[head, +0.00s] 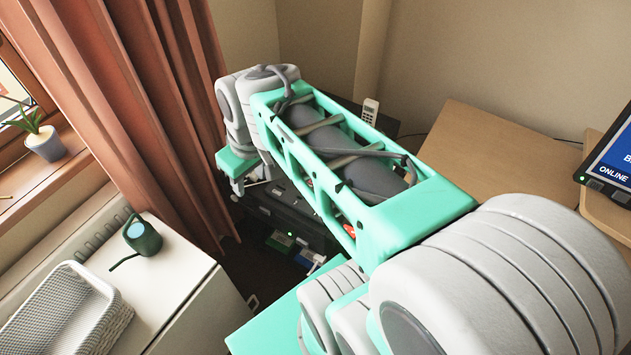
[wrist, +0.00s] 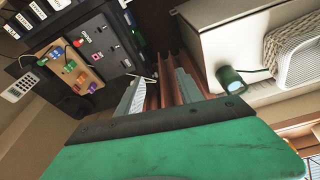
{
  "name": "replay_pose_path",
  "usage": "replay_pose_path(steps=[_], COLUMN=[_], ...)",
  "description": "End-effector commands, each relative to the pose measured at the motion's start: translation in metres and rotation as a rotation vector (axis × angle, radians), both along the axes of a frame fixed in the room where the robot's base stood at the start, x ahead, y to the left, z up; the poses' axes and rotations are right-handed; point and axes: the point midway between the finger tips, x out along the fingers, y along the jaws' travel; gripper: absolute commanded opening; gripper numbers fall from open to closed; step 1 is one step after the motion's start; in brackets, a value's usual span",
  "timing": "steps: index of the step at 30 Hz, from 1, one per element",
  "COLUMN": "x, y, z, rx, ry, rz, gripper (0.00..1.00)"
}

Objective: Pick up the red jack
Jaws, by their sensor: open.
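In the wrist view a small wooden board (wrist: 88,82) carries several coloured jacks. A red jack (wrist: 77,43) stands near the board's upper end, beside a black panel with sockets (wrist: 104,44). My gripper (wrist: 160,80) is open and empty, its two grey fingers apart. It is to the right of the board and panel in the wrist view, clear of the jack. In the head view my gripper (head: 240,187) hangs at the far end of my arm, by the black equipment. My arm hides much of that equipment; a small red spot shows through it, too unclear to name.
A white cabinet (head: 180,268) bears a green watering can (head: 143,237) and a white basket (head: 65,312). The curtain (head: 120,90) hangs close left of my gripper. A white handset (head: 370,110) stands behind my arm; a wooden desk (head: 495,165) lies right.

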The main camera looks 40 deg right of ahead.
Motion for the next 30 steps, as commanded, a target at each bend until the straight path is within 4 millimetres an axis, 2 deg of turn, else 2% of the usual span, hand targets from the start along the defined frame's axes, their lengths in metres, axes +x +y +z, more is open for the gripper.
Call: replay_pose_path(steps=[1,2,3,5,6,9,12,13,15,17,30], x=[0.018,0.029,0.041,0.053,0.056,0.047,0.028,0.024,0.017,0.016,0.019], y=[-0.025,-0.041,-0.066,-0.109,-0.140,-0.209,-0.254,-0.263,-0.274,-0.274,-0.249], z=[-0.028,-0.038,-0.054,-0.081,-0.098,-0.141,-0.170,-0.174,-0.182,-0.189,-0.248], rx=[0.010,0.017,0.034,0.060,0.076,0.102,0.106,0.105,0.102,0.102,0.098], ry=[0.032,0.043,0.053,0.050,0.037,-0.021,-0.081,-0.094,-0.115,-0.122,-0.120], rz=[0.072,0.140,0.239,0.392,0.491,0.708,0.857,0.886,0.934,0.951,0.948], gripper=[0.44,0.44,0.44,0.44,0.44,0.44,0.44,0.44,0.44,0.44,0.44])
